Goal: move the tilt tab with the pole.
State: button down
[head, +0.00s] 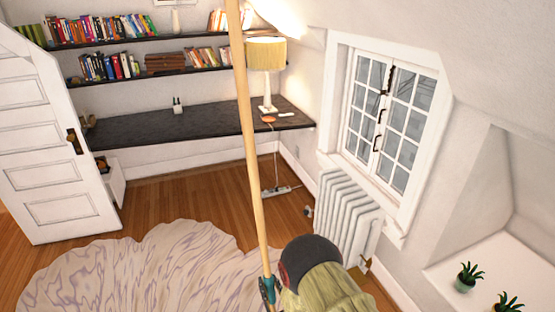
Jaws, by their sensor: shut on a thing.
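The pole (247,110) is a long, light wooden rod. It runs from the top edge of the head view down to the lower middle, leaning slightly. Its upper end is out of the picture. My gripper (267,289) is at the bottom of the view, shut on the lower part of the pole; my arm partly hides it. I cannot make out a tilt tab for certain. The white-framed window (390,118) at right has small dark fittings (380,115) along its middle, apart from the visible pole.
A white radiator (345,213) stands under the window. A lamp (266,70) stands on the dark desk (190,128), below bookshelves. A white door (50,140) is at left. A pale rug (150,265) covers the floor. Potted plants (470,276) sit at lower right below the sloped ceiling.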

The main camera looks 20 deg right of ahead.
notch_tip(320, 180, up, 28)
jog(key=p, duration=2.6)
jog(key=shift+r+p, duration=0.2)
jog(key=shift+p, duration=0.15)
jog(key=shift+f, duration=0.1)
